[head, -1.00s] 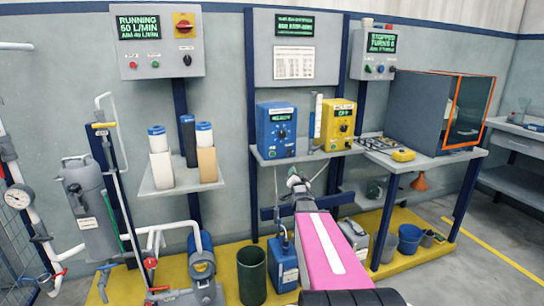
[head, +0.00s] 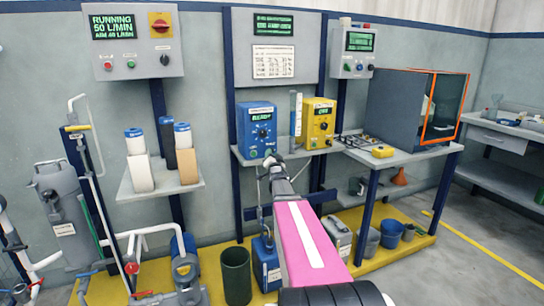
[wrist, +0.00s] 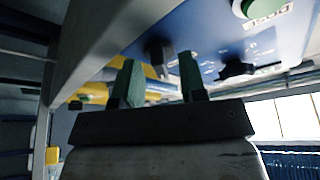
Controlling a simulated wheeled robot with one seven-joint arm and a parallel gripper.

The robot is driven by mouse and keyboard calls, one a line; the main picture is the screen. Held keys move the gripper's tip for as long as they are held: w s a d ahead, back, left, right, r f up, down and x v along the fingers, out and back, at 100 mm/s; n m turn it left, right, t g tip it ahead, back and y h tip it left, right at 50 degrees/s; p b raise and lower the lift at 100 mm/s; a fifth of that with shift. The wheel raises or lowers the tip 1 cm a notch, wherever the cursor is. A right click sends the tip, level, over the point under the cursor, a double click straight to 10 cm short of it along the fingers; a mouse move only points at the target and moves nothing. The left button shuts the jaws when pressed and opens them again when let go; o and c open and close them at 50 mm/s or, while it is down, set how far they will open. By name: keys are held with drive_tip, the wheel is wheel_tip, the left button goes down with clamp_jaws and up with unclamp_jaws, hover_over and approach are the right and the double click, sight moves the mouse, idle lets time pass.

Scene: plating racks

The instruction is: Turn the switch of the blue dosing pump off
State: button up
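The blue dosing pump (head: 257,112) stands on the shelf, its green display lit and seeming to read READY. Its front panel fills the upper right of the wrist view (wrist: 205,35), tilted. It bears a dark knob (wrist: 160,52), a second dark knob or switch (wrist: 236,70) and a green button (wrist: 248,8). I cannot tell for sure which one is the switch, nor its setting. My gripper (wrist: 158,80) is open, its two green fingers apart, pointing at the panel. The first knob shows between the fingertips; contact is not visible.
A yellow pump (head: 318,122) stands right of the blue one, with a clear cylinder (head: 296,115) between them. The shelf (head: 310,152) edge lies close beside my gripper. A blue canister (head: 266,262) and a dark bin (head: 236,275) stand below.

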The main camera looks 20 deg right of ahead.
drive_tip(key=shift+w+r, duration=0.1)
drive_tip(key=shift+w, duration=0.15)
clamp_jaws()
drive_tip(key=shift+d+n, duration=0.1)
drive_tip(key=shift+n, duration=0.4)
drive_tip(key=shift+d+n+y, duration=0.1)
drive_tip(key=shift+n+y, duration=1.55)
drive_tip(key=shift+n, duration=1.5)
drive_tip(key=shift+d+n+y, duration=0.15)
drive_tip(key=shift+n+y, duration=1.45)
drive_tip(key=shift+n, duration=1.5)
drive_tip(key=shift+d+n+y, duration=0.1)
drive_tip(key=shift+n+y, duration=1.55)
drive_tip(key=shift+n, duration=1.8)
